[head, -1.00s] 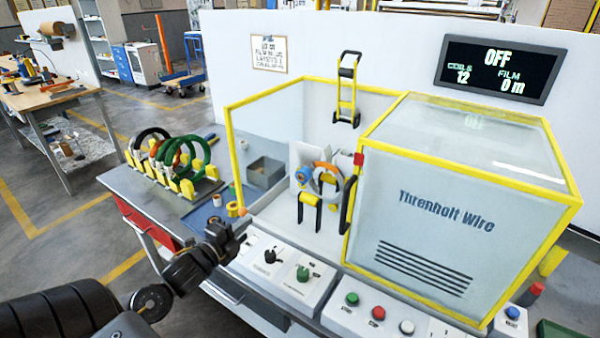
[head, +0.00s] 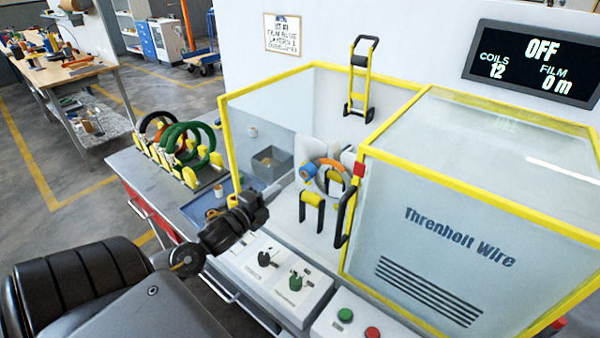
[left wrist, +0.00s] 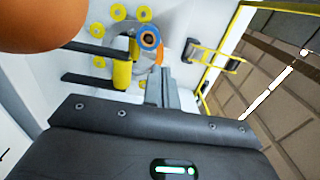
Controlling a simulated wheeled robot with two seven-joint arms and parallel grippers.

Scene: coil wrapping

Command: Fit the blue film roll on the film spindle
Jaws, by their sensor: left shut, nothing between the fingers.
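In the left wrist view the blue roll (left wrist: 149,38) faces me nearly end-on. It appears to sit on the film spindle, which it mostly hides; how far on I cannot tell. My left gripper (head: 262,193) is shut and empty, outside the bay at its front left, apart from the roll. Its fingers (left wrist: 165,92) point toward the roll in the left wrist view. My right gripper is not in view.
The yellow frame (head: 228,150) and clear guard border the bay. A control panel (head: 280,275) with knobs lies below my left gripper. Green and orange coils (head: 188,145) stand on a rack at left, near a blue tray (head: 195,208). A large orange-brown shape (left wrist: 40,22) blocks the wrist view's corner.

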